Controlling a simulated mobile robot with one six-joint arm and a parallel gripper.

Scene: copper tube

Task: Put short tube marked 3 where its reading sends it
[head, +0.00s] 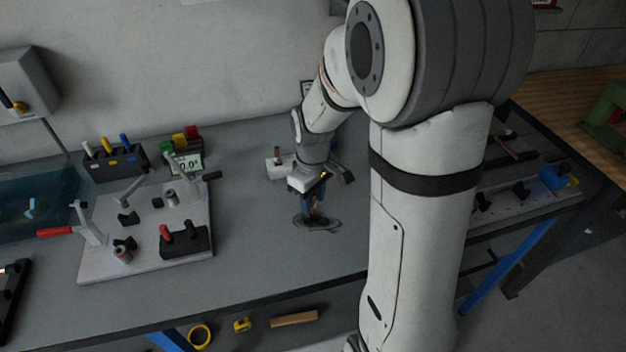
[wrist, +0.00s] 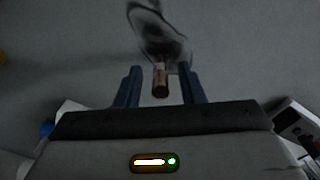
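A short copper tube (wrist: 160,80) shows in the wrist view between the two blue fingers of my gripper (wrist: 160,88). Gaps show on both sides of it, so the fingers are apart and not closed on it. Any mark on the tube is too small to read. In the head view my gripper (head: 315,207) points down, low over the grey bench, and the tube cannot be made out there. A display (head: 187,163) at the back of the bench shows a reading that looks like 0.0 with a small sign.
A dark smudged patch (head: 318,224) lies under my gripper. A pale plate (head: 150,262) with clamps and a red-handled tool stands left. Behind it are a dark rack (head: 113,165) and coloured bins (head: 186,136). A small white block (head: 276,168) stands behind my gripper. Bench front centre is clear.

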